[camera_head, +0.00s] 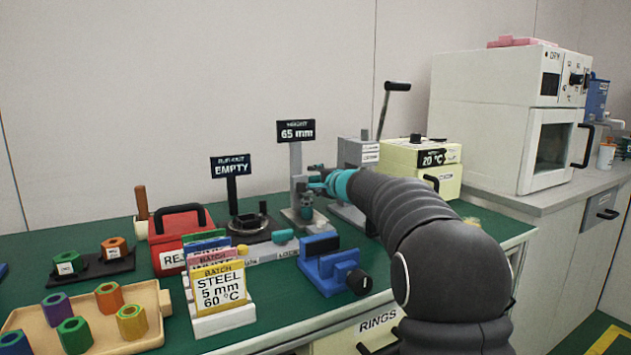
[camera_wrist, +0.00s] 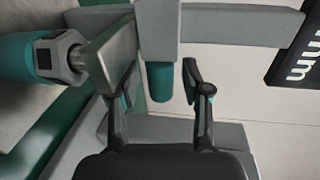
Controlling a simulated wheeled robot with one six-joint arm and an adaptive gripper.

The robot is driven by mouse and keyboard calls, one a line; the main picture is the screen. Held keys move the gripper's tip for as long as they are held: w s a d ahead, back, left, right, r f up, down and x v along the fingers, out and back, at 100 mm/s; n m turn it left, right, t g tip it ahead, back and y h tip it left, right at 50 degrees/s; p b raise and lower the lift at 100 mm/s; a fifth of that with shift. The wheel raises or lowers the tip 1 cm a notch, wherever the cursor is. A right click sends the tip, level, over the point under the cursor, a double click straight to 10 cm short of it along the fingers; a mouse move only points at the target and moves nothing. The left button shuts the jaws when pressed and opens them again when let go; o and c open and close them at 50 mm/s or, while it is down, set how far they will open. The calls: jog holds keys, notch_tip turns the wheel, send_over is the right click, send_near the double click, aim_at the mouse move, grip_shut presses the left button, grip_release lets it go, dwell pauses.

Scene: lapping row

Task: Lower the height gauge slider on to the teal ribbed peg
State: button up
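The height gauge stands at the back of the bench, with a grey column (camera_head: 295,160) under its 65 mm sign (camera_head: 295,131). My gripper (camera_head: 316,181) reaches it from the right. In the wrist view, the gauge's grey slider (camera_wrist: 157,30) ends in a teal grip (camera_wrist: 160,82). My gripper's open fingers (camera_wrist: 160,88) stand on either side of this grip, with gaps visible. The teal peg (camera_wrist: 28,58) is at the left, its metal hex end close to a metal block (camera_wrist: 105,52); I cannot tell whether they touch. My left finger partly hides the block.
A blue vise (camera_head: 322,262) and batch cards (camera_head: 219,289) stand in front of the gauge. A black round fixture (camera_head: 250,228) is to its left, beside a red box (camera_head: 168,240). A grey lever press (camera_head: 357,152) stands close on the right.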

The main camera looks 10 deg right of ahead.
jog(key=v, duration=1.2)
jog(key=shift+s, duration=0.1)
